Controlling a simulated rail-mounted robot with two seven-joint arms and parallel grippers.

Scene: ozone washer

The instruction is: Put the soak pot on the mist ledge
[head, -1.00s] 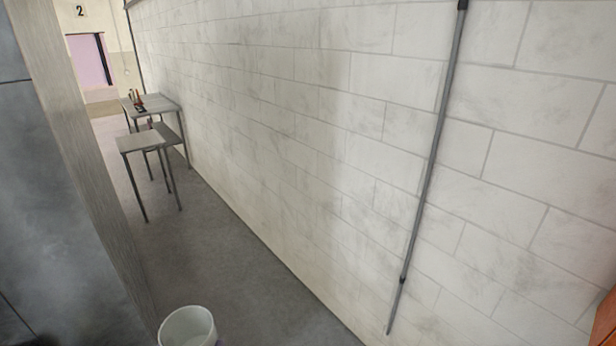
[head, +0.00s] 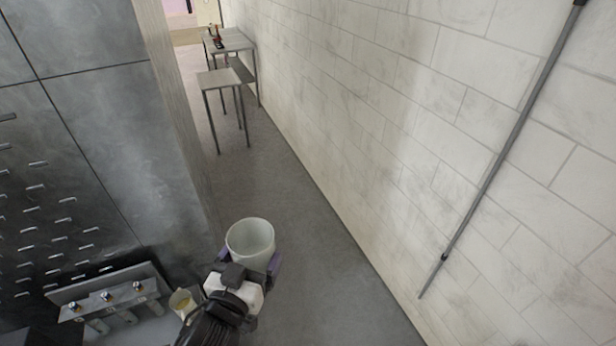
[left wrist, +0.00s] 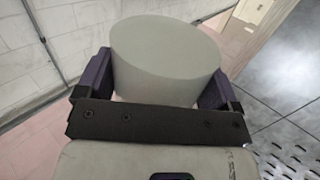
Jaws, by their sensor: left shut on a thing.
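The soak pot is a plain off-white, round pot (head: 250,236), low in the middle of the head view. My left gripper (head: 246,262) is shut on it, with a purple finger on each side. The left wrist view shows the pot (left wrist: 165,60) clamped between the two fingers (left wrist: 160,85), clear of other things there. My right gripper is not in view.
A tall grey metal panel (head: 95,120) with rows of slots fills the left. A small yellowish cup (head: 181,302) is beside my arm. Two tables (head: 221,78) stand far back. A pale block wall (head: 420,130) bearing a slanted pole (head: 500,150) bounds the right. The floor between is clear.

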